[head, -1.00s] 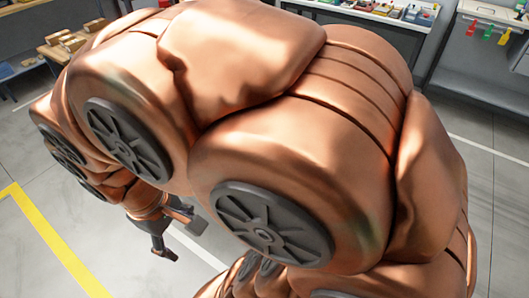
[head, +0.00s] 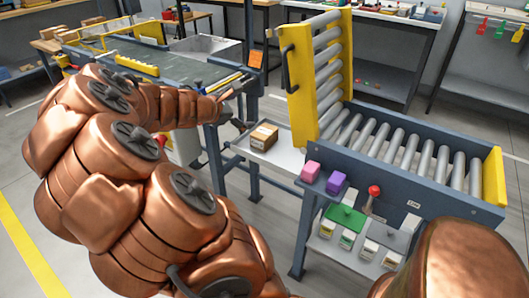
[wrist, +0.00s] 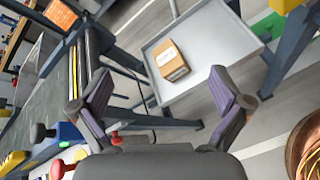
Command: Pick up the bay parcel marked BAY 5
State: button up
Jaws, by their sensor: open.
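A brown cardboard parcel (head: 264,137) with a pale label lies on a light grey tray shelf (head: 284,156) between the belt conveyor and the roller conveyor. In the wrist view the parcel (wrist: 171,60) lies on the tray (wrist: 226,48) ahead of the fingers, nearer the tray's left side. Its label is too small to read, so I cannot tell its bay number. My gripper (wrist: 160,76) is open and empty, its two fingers apart with the parcel beyond them. In the head view my gripper (head: 238,106) is to the upper left of the parcel, apart from it.
A belt conveyor (head: 180,68) stands to the left. A roller conveyor (head: 400,145) with a raised yellow-sided roller gate (head: 318,70) stands to the right. Pink (head: 310,171) and purple (head: 336,183) blocks and a red knob (head: 374,190) are at its near side. Steel posts flank the tray.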

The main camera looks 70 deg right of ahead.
aim_at(261, 134)
jog(key=d+f+n+b, duration=0.2)
jog(key=d+f, duration=0.1)
jog(key=f, duration=0.2)
jog(key=d+f+n+b, duration=0.3)
jog(key=d+f, duration=0.1)
jog(key=f, duration=0.2)
jog(key=w+d+f+n+t+b, duration=0.1)
jog(key=d+f+n+b, duration=0.1)
jog(key=d+f, duration=0.2)
jog(key=shift+f+n+h+b, duration=0.3)
jog(key=shift+f+h+b, duration=0.1)
jog(key=shift+f, duration=0.35)
jog(key=shift+f+b+x, duration=0.1)
jog(key=shift+b+x, duration=0.5)
jog(key=shift+x, duration=0.9)
jog(key=shift+f+b+x, duration=0.15)
jog(key=shift+b+x, duration=0.4)
jog(key=shift+x, duration=0.95)
jog(key=shift+w+d+f, duration=0.1)
jog(key=shift+d, duration=0.6)
jog(key=shift+f, duration=0.15)
jog(key=c, duration=1.4)
jog(key=shift+o, duration=0.2)
